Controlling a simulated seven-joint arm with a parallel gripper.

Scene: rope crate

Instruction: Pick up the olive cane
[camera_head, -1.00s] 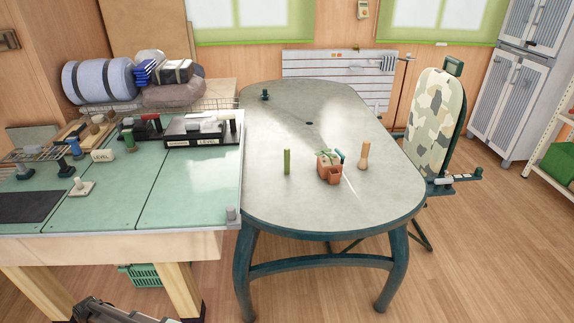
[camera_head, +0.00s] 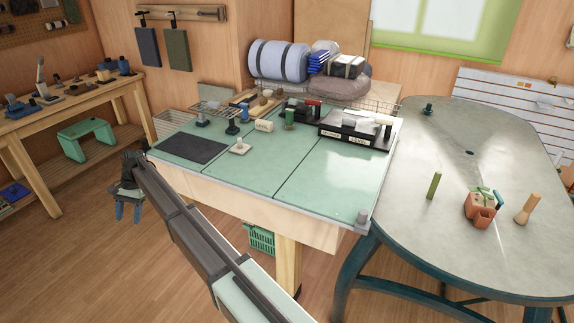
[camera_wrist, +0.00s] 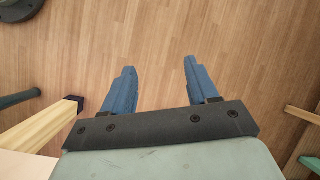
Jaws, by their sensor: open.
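The olive cane (camera_head: 434,185) is a short olive-green stick standing upright on the grey oval table (camera_head: 480,258) at the right of the head view. It is left of a terracotta pot group and apart from it. My gripper (camera_head: 128,211) hangs over the floor left of the green-topped workbench, far from the cane. In the wrist view my gripper (camera_wrist: 160,66) has its two blue fingers spread apart with only wooden floor between them. The cane does not show in the wrist view.
A terracotta pot group (camera_head: 480,207) and a pale wooden pestle-like piece (camera_head: 527,208) stand right of the cane. The green-topped workbench (camera_head: 250,180), holding tools and blocks, lies between my gripper and the oval table. A wooden side bench (camera_head: 60,120) stands at far left.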

